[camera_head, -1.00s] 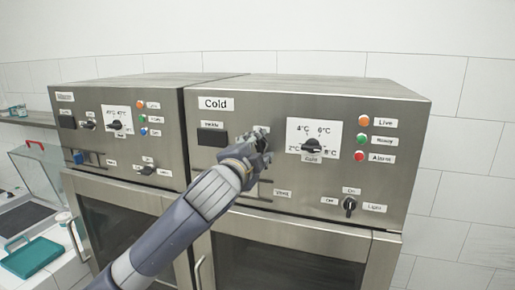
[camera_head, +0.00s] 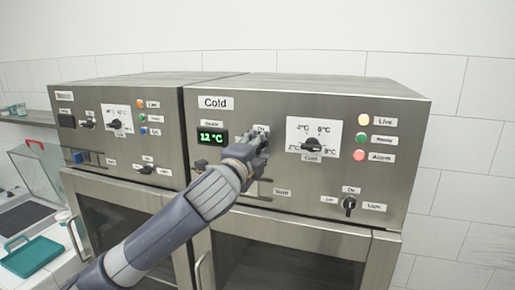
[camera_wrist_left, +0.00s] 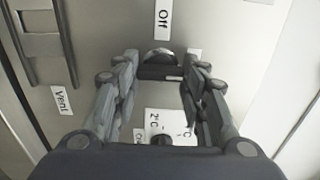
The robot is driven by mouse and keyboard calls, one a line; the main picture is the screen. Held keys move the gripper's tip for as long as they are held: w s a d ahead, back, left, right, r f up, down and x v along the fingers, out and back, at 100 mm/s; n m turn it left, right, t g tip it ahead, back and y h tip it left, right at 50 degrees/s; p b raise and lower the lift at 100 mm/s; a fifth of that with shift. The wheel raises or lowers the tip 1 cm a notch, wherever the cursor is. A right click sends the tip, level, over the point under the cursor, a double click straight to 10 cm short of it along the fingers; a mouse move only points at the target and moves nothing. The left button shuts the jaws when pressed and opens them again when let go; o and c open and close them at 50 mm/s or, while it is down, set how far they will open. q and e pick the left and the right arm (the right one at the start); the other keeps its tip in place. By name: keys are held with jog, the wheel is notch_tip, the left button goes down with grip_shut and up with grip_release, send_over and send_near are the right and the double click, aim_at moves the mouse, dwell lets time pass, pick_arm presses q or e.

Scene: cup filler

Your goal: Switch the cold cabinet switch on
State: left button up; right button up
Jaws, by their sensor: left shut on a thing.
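The cold cabinet (camera_head: 300,95) carries a "Cold" label on its steel front panel. My left gripper (camera_head: 262,140) is at the panel between the display and the temperature dial, and hides most of the cold cabinet switch in the head view. In the left wrist view the cold cabinet switch (camera_wrist_left: 160,72) is a dark knob between the fingertips of my left gripper (camera_wrist_left: 161,65), which is shut on it. An "Off" label (camera_wrist_left: 163,18) shows beyond it. The display (camera_head: 213,138) is lit green and reads about 12 °C.
The temperature dial (camera_head: 312,145) is just right of my left gripper. A light switch (camera_head: 349,206) sits lower right. A second cabinet (camera_head: 130,90) stands at the left, with a teal tray (camera_head: 30,257) on the counter beside it. My right gripper is not visible.

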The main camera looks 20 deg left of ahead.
pick_arm(q)
jog(key=o, duration=1.1)
jog(key=shift+c, duration=0.2)
jog(key=s, duration=1.2)
jog(key=shift+a, duration=0.2)
jog(key=shift+f, duration=0.1)
